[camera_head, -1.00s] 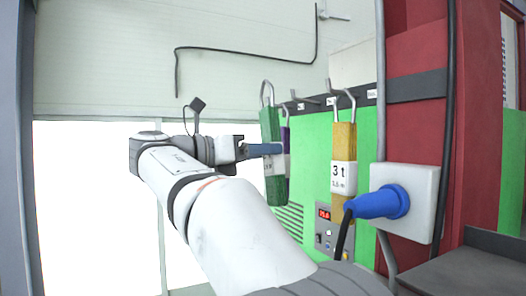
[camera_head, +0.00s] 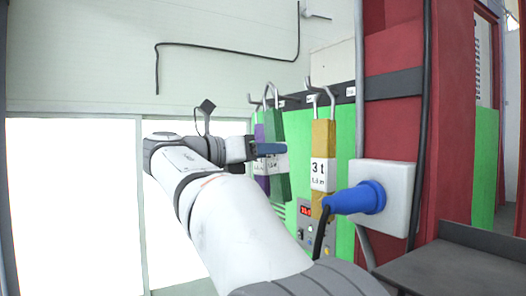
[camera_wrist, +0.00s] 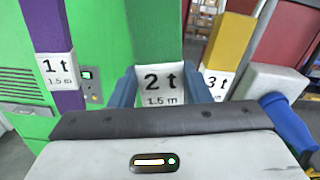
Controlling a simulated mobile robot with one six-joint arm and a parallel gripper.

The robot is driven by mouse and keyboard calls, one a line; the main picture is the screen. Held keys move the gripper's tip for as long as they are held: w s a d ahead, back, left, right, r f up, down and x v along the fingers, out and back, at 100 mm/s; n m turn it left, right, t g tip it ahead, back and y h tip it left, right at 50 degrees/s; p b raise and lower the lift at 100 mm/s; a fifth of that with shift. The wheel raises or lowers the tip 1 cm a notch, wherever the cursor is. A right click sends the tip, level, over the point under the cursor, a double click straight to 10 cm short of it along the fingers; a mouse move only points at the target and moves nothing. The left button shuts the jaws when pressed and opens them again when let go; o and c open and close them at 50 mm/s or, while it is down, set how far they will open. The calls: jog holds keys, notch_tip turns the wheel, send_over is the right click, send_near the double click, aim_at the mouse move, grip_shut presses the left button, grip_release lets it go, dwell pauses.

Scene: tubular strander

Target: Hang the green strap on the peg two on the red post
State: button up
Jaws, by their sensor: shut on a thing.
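The green strap (camera_head: 276,125), with a wire loop at its top and a white label reading 2 t, 1.5 m, hangs upright. My gripper (camera_head: 268,149) is shut on it at the label; in the wrist view the blue fingers (camera_wrist: 161,88) flank the label, with green strap (camera_wrist: 155,35) above. The strap's loop is close to the middle peg (camera_head: 284,103) on the dark rail (camera_head: 344,93). I cannot tell whether the loop is around that peg. The red post (camera_head: 390,130) stands to the right.
A purple strap (camera_head: 261,165), labelled 1 t in the wrist view (camera_wrist: 58,70), hangs close left of the green strap. A yellow strap (camera_head: 323,135), labelled 3 t, hangs to the right. A blue plug (camera_head: 358,198) in a white box (camera_head: 398,190) sticks out at the post.

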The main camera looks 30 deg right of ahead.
aim_at(287, 161)
jog(key=shift+s+d+f, duration=0.1)
jog(key=shift+d+f, duration=0.2)
jog(key=shift+d, duration=0.55)
jog(key=shift+s+d+f, duration=0.1)
jog(key=shift+d+f, duration=0.25)
jog(key=shift+d, duration=0.55)
jog(key=shift+d+f, duration=0.3)
jog(key=shift+d, duration=0.55)
jog(key=o, duration=1.2)
jog(key=shift+o, duration=0.5)
jog(key=shift+f, duration=0.1)
